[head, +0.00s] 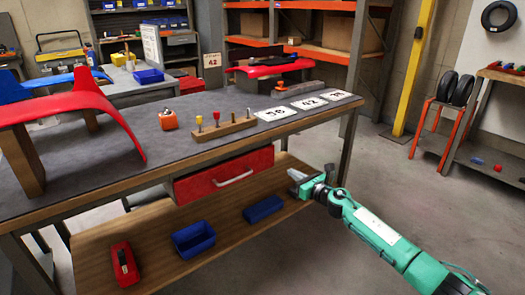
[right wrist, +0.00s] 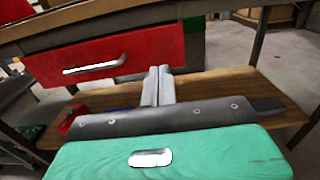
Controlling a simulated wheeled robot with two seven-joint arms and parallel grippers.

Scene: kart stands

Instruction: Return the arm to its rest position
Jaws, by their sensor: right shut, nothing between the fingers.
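My right arm, green, comes in from the lower right in the head view. Its gripper (head: 298,180) is in front of the table's right end, near the lower shelf. In the right wrist view its two grey fingers (right wrist: 158,86) lie together, shut and empty. Behind them is a red drawer (right wrist: 85,60) with a pale handle, set under the tabletop; the drawer also shows in the head view (head: 205,184), left of the gripper. The fingers appear apart from the drawer handle. My left gripper is not in view.
The grey workbench (head: 220,157) holds a red curved panel (head: 75,105), an orange block (head: 168,120), a wooden peg holder (head: 224,129) and number cards (head: 308,103). Its lower wooden shelf (head: 150,250) bears blue bins (head: 193,238). The floor at right (head: 400,200) is clear near the arm.

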